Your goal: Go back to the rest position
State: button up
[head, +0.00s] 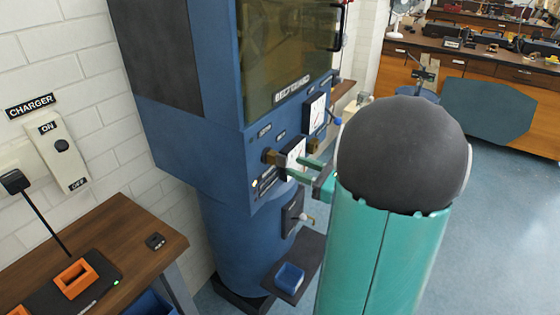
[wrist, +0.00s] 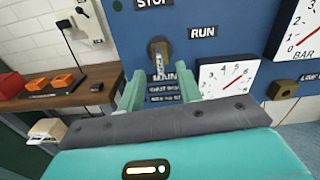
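My gripper (head: 296,165) is in front of the blue machine's control panel, its two green fingers pointing at it. In the wrist view my gripper (wrist: 160,80) has its fingers spread apart with nothing held between them. A brass rotary switch (wrist: 158,54) sits on the panel just beyond the fingertips, between the STOP and RUN labels and above the MAIN label. Its handle points down. The switch also shows in the head view (head: 271,157), left of the fingers. Contact between fingers and panel cannot be told. My green arm with its dark round joint hides part of the scene.
The blue machine (head: 235,235) stands close ahead, with gauges (wrist: 229,77) right of the switch. A small shelf holds a blue tray (head: 289,277). A wooden table (head: 130,225) with orange trays (head: 76,278) is at left. Open floor (head: 500,195) lies at right.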

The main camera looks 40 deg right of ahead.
jog(key=v, duration=1)
jog(key=shift+s, duration=0.1)
jog(key=s+a+r+n+g+h, duration=0.1)
jog(key=a+n+g+h, duration=0.5)
jog(key=a+n, duration=2.4)
jog(key=r+n+g, duration=0.1)
jog(key=g, duration=0.4)
jog(key=shift+s+a, duration=0.15)
jog(key=shift+a, duration=0.05)
